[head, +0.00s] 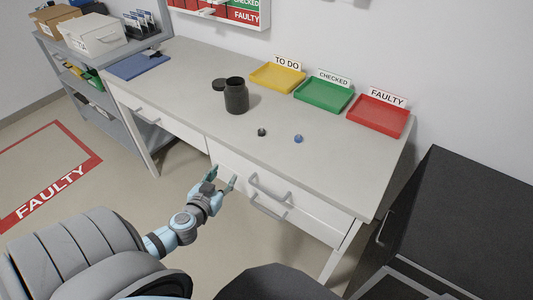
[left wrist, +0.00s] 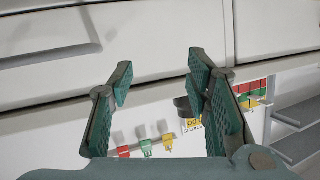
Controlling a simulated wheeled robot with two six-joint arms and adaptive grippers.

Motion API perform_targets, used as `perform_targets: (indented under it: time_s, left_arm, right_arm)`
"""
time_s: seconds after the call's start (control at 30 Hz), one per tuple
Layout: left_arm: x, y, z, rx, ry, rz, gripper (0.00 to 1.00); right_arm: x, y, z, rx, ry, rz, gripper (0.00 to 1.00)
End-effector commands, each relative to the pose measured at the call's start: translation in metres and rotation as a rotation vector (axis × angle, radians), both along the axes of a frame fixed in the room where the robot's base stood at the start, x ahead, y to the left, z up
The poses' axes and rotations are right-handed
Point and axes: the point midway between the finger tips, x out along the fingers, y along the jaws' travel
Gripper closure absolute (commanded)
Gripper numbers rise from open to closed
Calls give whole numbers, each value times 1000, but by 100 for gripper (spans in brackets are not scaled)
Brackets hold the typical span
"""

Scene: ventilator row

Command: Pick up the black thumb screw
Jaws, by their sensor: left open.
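The black thumb screw (head: 261,132) sits on the grey bench top, in front and to the right of the open black jar (head: 236,98). A similar blue thumb screw (head: 298,139) sits to its right. My left gripper (head: 222,177) is open and empty in front of the bench's drawer fronts, below the top's front edge and apart from both screws. In the left wrist view its two green-padded fingers (left wrist: 160,80) stand apart with nothing between them. Neither screw shows in that view. My right gripper is not in view.
The bench top (head: 190,75) has a front edge and protruding drawer handles (head: 270,187) near my gripper. Yellow (head: 277,78), green (head: 323,95) and red (head: 378,116) trays stand along the back. A black lid (head: 218,85) is beside the jar. The front of the top is clear.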

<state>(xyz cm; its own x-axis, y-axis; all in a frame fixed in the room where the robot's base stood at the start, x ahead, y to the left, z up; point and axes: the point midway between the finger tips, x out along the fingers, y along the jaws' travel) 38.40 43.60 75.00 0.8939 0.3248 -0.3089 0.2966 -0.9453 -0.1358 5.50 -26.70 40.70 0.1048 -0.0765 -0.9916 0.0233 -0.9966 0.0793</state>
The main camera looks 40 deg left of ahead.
Motion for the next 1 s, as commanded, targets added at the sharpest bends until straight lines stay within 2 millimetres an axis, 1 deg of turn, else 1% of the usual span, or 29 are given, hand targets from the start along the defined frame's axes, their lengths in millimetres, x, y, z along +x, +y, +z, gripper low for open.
perform_targets:
  time_s: [0.03,0.1,0.13,0.2,0.27,0.33,0.4,0.5,0.67,0.83,0.9,1.0]
  left_arm:
    - [15,-12,18,-13,-119,-42,56]
    - [26,-27,56,-41,-237,-84,56]
    - [30,-31,67,-51,-266,-94,56]
    - [41,-33,81,-62,-297,-102,56]
    - [55,-30,84,-65,-298,-101,56]
    - [72,-26,85,-66,-297,-101,56]
    - [88,-22,84,-66,-296,-100,56]
    - [106,-19,81,-65,-295,-101,56]
    - [121,-16,79,-67,-292,-101,56]
    - [154,-17,81,-68,-294,-101,56]
    - [165,-14,78,-66,-294,-102,56]
    - [171,-13,77,-65,-291,-103,56]
  right_arm:
    - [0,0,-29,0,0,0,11]
    - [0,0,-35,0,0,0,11]
    - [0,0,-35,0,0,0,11]
    - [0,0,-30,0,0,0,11]
    - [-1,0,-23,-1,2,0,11]
    - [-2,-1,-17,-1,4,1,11]
    - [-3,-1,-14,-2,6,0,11]
    - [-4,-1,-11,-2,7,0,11]
    - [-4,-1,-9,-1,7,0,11]
    - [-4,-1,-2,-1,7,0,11]
    - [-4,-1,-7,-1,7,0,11]
    - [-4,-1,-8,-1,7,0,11]
